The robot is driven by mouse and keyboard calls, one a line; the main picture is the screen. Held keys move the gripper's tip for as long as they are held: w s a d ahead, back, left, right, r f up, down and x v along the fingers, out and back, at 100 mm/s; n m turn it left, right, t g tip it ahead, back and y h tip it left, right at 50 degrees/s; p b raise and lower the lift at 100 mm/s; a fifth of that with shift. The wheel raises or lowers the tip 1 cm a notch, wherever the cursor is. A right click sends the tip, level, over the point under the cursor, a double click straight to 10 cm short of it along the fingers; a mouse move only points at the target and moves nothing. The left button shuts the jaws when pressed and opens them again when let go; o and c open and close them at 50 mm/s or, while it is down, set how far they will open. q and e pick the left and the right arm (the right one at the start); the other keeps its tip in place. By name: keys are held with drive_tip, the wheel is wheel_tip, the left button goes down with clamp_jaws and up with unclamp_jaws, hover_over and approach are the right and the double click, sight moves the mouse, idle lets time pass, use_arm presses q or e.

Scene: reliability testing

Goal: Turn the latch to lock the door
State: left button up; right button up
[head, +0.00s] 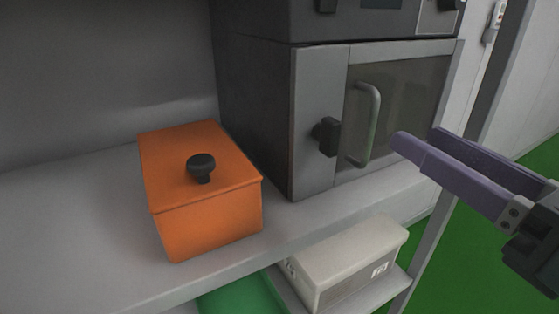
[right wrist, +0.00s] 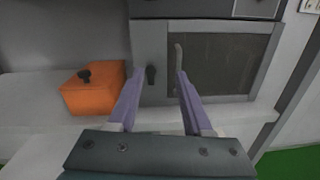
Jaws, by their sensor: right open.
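The black latch (head: 326,137) sits on the grey frame left of the glass door (head: 404,103) of a dark oven-like cabinet. The door looks closed, with a vertical metal handle (head: 368,124). My right gripper (head: 417,137) is open and empty, in front of the door and to the right of the latch and handle in the head view. In the right wrist view, the latch (right wrist: 151,75) shows between the two purple fingers (right wrist: 156,82), close to the left one, with the handle (right wrist: 179,64) near the right one. The gripper touches neither as far as I can see. My left gripper is not in view.
An orange box (head: 207,221) with a black knob stands on the shelf (head: 75,226) left of the cabinet. A whitish box (head: 345,262) sits on a lower shelf. A grey post (head: 495,75) rises at the right, beside green floor.

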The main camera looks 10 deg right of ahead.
sight(338, 128)
drive_tip(key=shift+n+g+y, duration=0.3)
drive_tip(key=shift+n+y, duration=0.1)
drive_tip(key=shift+n, duration=0.5)
drive_tip(key=w+a, duration=0.1)
drive_tip(key=w, duration=0.1)
drive_tip(key=w+a+f+p, duration=0.1)
drive_tip(key=w+a, duration=0.1)
drive_tip(key=w, duration=0.1)
drive_tip(key=w+a+f+p, duration=0.1)
drive_tip(key=w, duration=0.2)
drive_tip(key=shift+a+f, duration=0.15)
drive_tip(key=shift+w+a, duration=0.25)
drive_tip(key=shift+w, duration=0.35)
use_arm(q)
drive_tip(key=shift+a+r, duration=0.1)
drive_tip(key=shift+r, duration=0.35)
use_arm(e)
drive_tip(key=shift+c, duration=1.3)
clamp_jaws()
